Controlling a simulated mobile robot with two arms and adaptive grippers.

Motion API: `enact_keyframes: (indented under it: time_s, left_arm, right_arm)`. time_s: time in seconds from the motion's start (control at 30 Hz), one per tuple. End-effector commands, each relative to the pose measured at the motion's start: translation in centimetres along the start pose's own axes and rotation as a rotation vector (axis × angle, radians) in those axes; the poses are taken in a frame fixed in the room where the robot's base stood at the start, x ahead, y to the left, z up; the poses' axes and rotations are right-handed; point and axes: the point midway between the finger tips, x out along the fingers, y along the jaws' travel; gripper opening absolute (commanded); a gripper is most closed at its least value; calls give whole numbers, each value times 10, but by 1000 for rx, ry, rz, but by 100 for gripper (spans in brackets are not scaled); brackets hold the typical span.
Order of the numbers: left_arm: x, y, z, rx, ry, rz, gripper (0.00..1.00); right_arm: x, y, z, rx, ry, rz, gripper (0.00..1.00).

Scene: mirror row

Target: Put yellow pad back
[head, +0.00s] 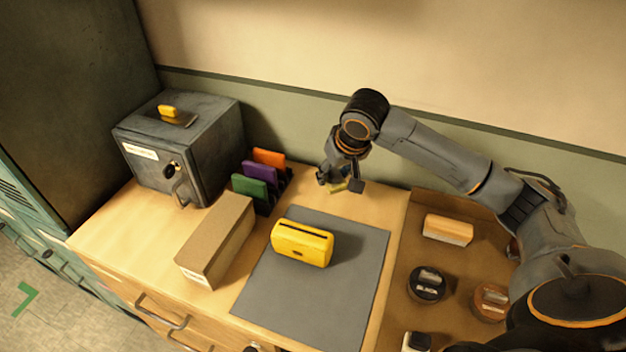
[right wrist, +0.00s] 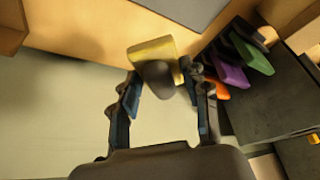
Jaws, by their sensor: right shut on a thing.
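My right gripper (head: 341,181) is shut on the yellow pad (head: 338,188), behind the grey mat's far edge. In the right wrist view the yellow pad (right wrist: 152,50) shows beyond the fingertips, with a dark knob between them. My fingers hide part of the pad in the head view. A small dark rack (head: 282,183) left of the gripper holds an orange pad (head: 269,158), a purple pad (head: 260,172) and a green pad (head: 250,187). The gripper is apart from the rack. My left gripper is not in view.
A yellow slotted box (head: 302,243) stands on the grey mat (head: 345,285). A long cardboard box (head: 215,238) lies left of it. A dark grey safe (head: 195,150) stands at the back left. A brown tray (head: 400,260) at right holds a wooden block (head: 447,230) and round tins.

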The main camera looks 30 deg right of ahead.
Motion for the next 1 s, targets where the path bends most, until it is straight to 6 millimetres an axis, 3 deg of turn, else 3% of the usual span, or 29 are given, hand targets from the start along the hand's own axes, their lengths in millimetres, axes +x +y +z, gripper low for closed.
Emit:
enact_keyframes:
  time_s: [0.17,0.27,0.4,0.57,0.83,1.0]
  left_arm:
    - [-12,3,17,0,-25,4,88]
    - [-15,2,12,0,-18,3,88]
    - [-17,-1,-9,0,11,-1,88]
    - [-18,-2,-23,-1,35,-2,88]
    - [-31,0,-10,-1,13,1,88]
    - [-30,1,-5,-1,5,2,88]
  right_arm:
    - [31,-6,-28,1,-3,0,21]
    - [57,-8,-34,0,-4,1,21]
    - [80,-10,-42,-1,-1,1,21]
    - [92,-10,-45,0,1,0,21]
    - [122,-10,-37,-1,-1,2,21]
    - [128,-11,-35,-2,2,1,21]
